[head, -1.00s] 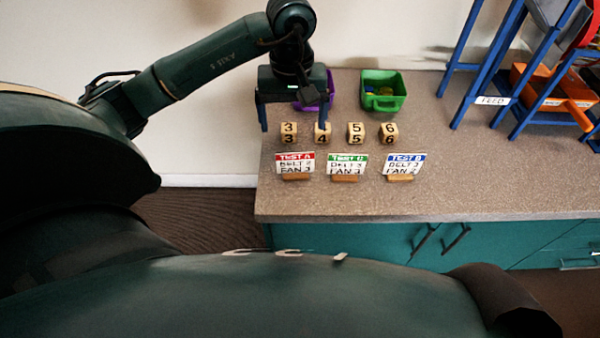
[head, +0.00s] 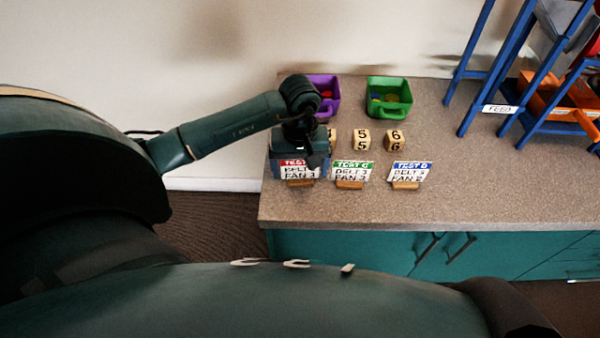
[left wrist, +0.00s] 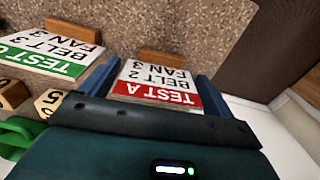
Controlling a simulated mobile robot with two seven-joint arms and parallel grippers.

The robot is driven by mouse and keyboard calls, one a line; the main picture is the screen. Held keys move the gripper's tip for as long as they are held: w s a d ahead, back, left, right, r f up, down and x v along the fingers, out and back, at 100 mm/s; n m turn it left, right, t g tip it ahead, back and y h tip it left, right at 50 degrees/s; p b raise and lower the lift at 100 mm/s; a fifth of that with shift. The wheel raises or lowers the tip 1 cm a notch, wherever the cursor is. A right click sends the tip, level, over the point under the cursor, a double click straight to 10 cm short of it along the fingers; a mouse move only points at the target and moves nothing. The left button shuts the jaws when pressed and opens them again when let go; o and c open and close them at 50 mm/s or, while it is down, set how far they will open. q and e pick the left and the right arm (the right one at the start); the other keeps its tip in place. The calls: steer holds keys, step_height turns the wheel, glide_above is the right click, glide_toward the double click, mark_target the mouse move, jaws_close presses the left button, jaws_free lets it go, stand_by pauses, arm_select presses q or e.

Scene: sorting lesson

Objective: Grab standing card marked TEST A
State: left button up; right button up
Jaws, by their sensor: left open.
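The TEST A card (head: 298,173) has a red band and stands in a wooden base (head: 300,183) at the left of a row of cards. My left gripper (head: 299,166) is right at it, and the wrist hides part of its top. In the left wrist view, the card (left wrist: 157,84) lies between the two blue fingers of my open left gripper (left wrist: 157,70), one finger on each side. I cannot tell whether either finger touches it. My right gripper is not in view.
A green-banded card (head: 351,171) stands close to the right, then a blue-banded card (head: 408,172). Numbered blocks (head: 361,139) stand behind, some hidden by my arm. Purple (head: 325,88) and green (head: 389,97) bins are farther back. The counter front (head: 440,212) is clear.

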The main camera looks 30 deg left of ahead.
arm_select(q)
steer(key=shift+f, duration=0.2)
steer(key=shift+c, duration=0.6)
steer(key=c, duration=0.6)
steer(key=shift+r, duration=0.1)
